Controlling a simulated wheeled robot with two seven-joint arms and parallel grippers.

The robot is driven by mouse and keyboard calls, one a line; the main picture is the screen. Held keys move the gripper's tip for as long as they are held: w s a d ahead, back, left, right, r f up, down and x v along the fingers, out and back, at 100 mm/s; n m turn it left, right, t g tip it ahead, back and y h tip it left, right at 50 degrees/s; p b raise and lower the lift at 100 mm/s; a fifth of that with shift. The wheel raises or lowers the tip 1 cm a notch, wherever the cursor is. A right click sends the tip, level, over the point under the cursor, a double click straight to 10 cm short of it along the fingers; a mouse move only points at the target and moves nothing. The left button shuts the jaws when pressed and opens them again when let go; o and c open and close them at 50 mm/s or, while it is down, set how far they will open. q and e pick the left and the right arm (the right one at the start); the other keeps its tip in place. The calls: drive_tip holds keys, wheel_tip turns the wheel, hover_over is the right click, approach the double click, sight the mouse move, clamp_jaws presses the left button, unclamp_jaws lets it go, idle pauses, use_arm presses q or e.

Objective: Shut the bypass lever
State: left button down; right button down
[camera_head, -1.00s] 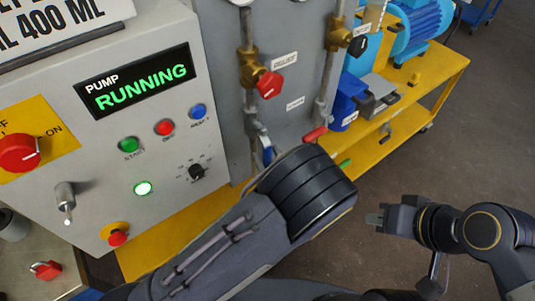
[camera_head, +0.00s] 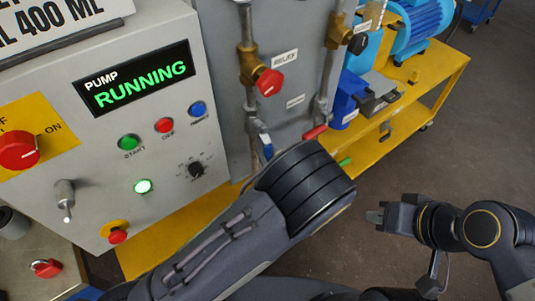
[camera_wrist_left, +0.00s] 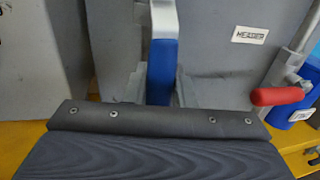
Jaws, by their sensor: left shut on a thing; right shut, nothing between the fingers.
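A blue-handled lever (camera_head: 267,149) hangs on the left pipe below a red valve knob; it also shows in the left wrist view (camera_wrist_left: 161,65), pointing down. My left gripper (camera_wrist_left: 157,90) is shut on this blue handle, one finger on each side. In the head view my left arm's black link hides that gripper. A red-handled lever (camera_head: 315,132) sits on the right pipe and also shows in the left wrist view (camera_wrist_left: 278,96), apart from the gripper. No readable label says which lever is the bypass. My right gripper (camera_head: 374,217) is shut and empty at the right.
The pump panel (camera_head: 60,125) reads RUNNING, with buttons and knobs. A yellow cart (camera_head: 440,83) carries blue pumps. Open floor surrounds my right gripper.

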use_arm(q)
drive_tip(key=shift+w+d+f+n+b, duration=0.2)
drive_tip(key=shift+d+n+b, duration=0.15)
drive_tip(key=shift+b, duration=0.35)
drive_tip(key=w+d+r+n+y+b, duration=0.2)
drive_tip(key=d+r+n+b, duration=0.1)
drive_tip(key=n+b, duration=0.7)
drive_tip(key=w+d+r+n+y+b, duration=0.2)
drive_tip(key=r+n+b, duration=0.4)
drive_tip(key=n+b, duration=0.3)
drive_tip(key=shift+w+d+n+b, duration=0.2)
drive_tip(key=shift+d+n+b, duration=0.15)
drive_tip(key=shift+d+b, duration=0.25)
drive_tip(key=c, duration=1.3)
unclamp_jaws()
drive_tip(key=shift+o, duration=0.2)
